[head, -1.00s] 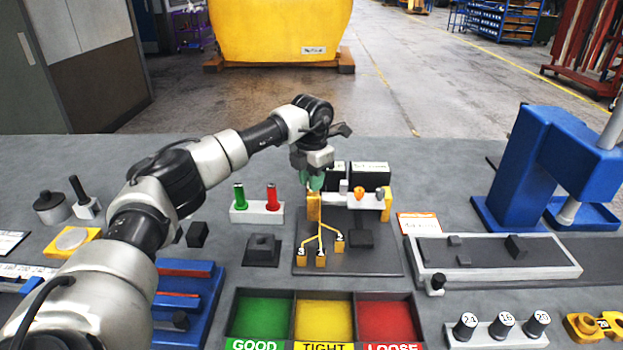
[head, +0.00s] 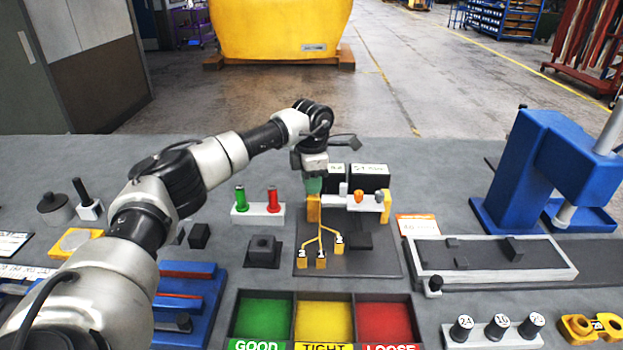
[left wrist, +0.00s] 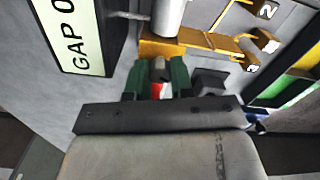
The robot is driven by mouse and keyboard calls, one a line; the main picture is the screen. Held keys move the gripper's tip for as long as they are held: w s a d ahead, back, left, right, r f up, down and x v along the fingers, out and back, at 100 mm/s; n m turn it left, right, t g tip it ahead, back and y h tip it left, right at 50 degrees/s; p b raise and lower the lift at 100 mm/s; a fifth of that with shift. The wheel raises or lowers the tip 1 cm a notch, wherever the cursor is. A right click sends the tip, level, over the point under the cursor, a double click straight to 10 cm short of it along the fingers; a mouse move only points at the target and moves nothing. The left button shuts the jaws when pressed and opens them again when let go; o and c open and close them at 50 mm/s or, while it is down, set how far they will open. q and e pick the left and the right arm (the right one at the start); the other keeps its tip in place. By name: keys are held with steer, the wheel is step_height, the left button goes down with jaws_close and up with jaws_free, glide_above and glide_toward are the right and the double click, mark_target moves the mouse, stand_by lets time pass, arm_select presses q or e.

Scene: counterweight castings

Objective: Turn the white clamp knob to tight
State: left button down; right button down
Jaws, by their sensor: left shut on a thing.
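My left gripper (head: 313,185) points down at the left yellow post (head: 314,208) of the gauge fixture. Its green fingers are shut on a small white piece with a red mark, which I take as the white clamp knob (left wrist: 160,89). In the head view the fingers hide this knob. In the left wrist view the gripper (left wrist: 158,78) has one green finger on each side of it, and how far it is turned cannot be read. The fixture's dark base plate (head: 370,264) carries a yellow branching piece (head: 321,236) with numbered ends. My right gripper is not in view.
An orange knob (head: 359,195) sits on the fixture's bar, right of my gripper. Dark labelled boxes (head: 370,177) stand close behind. A white block (head: 257,214) with green and red plugs is at the left. A three-colour tray (head: 325,292) lies in front.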

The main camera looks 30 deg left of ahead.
arm_select(q)
steer(key=m, duration=0.6)
steer(key=shift+r+p, duration=0.1)
steer(key=shift+p, duration=0.25)
steer(key=m, duration=0.6)
stand_by(0.4)
steer(key=c, duration=1)
jaws_free()
step_height(320, 180, up, 11)
steer(key=shift+f+b, duration=0.15)
steer(key=shift+b, duration=0.55)
